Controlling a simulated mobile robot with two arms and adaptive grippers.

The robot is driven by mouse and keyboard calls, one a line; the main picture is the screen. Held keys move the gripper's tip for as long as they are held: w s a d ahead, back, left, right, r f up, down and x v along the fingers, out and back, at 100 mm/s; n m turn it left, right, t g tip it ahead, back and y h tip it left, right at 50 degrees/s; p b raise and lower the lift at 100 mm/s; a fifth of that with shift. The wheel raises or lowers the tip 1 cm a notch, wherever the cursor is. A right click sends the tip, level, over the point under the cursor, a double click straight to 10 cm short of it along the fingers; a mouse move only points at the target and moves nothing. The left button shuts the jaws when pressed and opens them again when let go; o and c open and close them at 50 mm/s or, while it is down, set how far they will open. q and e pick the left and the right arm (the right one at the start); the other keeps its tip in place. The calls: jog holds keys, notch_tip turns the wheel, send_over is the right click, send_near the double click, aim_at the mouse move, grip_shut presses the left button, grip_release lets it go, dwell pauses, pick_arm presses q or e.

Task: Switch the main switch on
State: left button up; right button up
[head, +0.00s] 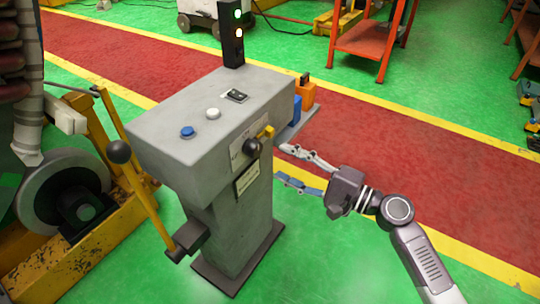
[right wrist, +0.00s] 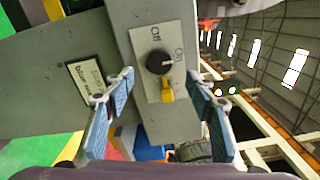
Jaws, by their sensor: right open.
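The main switch is a round black knob (head: 252,146) on a label plate on the side of the grey console (head: 165,155). In the right wrist view the knob (right wrist: 160,62) sits by the words "Off" and "On", with a yellow tab (right wrist: 167,91) beside it. Its exact setting is hard to read. My right gripper (head: 284,165) is open and empty, to the right of the console and facing the knob. In the right wrist view its two blue-padded fingers stand on either side of the knob, apart from it. My left gripper is not in view.
The console top carries a blue button (head: 187,132), a white button (head: 212,113) and a small black rocker (head: 236,96). A signal lamp post (head: 231,35) stands behind. A lever with a black ball (head: 119,152) is at left.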

jog(key=shift+v, duration=2)
